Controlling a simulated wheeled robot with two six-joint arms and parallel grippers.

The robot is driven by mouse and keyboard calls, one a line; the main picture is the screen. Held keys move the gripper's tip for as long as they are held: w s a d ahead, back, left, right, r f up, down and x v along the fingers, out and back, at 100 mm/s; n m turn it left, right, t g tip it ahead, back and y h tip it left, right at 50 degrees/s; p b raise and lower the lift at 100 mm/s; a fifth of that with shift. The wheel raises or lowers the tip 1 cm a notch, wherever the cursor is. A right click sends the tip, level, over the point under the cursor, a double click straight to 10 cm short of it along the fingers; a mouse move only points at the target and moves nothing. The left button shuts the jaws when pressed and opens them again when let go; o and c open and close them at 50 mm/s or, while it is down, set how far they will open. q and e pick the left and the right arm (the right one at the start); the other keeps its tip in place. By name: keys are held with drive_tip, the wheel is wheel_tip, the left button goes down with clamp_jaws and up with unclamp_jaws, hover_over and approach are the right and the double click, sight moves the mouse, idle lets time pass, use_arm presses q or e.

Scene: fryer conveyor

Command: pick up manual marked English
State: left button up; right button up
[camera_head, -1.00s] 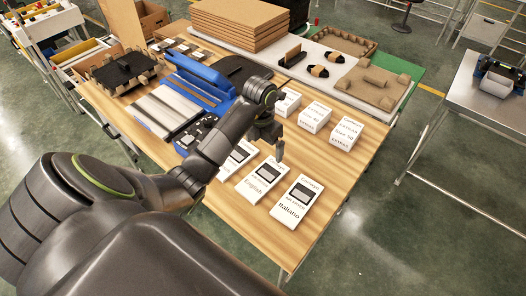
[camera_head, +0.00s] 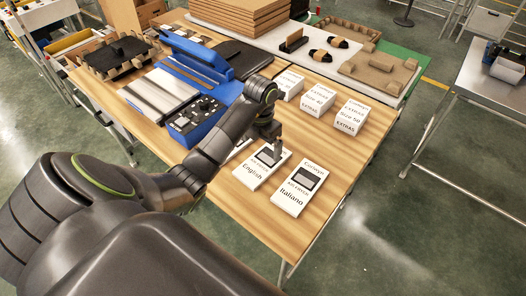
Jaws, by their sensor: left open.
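The white manual marked English (camera_head: 250,178) lies flat on the wooden table, with a dark picture on its cover. The manual marked Italiano (camera_head: 292,199) lies to its right. Another white manual (camera_head: 236,152) lies to its left, mostly hidden behind my left arm. My left gripper (camera_head: 276,150) is open and empty, pointing down at the upper end of the English manual and covering part of it. I cannot tell how far above the manual its fingertips are. My right gripper is not in view.
Several white extras boxes (camera_head: 319,97) stand behind the manuals. A blue device (camera_head: 187,127) is left of my forearm. Stacked cardboard (camera_head: 243,14) and cardboard inserts (camera_head: 378,75) lie at the back. The table's front right is clear.

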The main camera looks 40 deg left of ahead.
sight(263, 162)
use_arm(q)
wheel_tip(263, 162, down, 3)
drive_tip(key=shift+f+b, duration=0.15)
drive_tip(key=shift+b, duration=1.1)
drive_tip(key=f+b, duration=0.3)
drive_tip(key=shift+w, duration=0.4)
drive_tip(key=shift+f, duration=1.05)
drive_tip(key=c, duration=0.9)
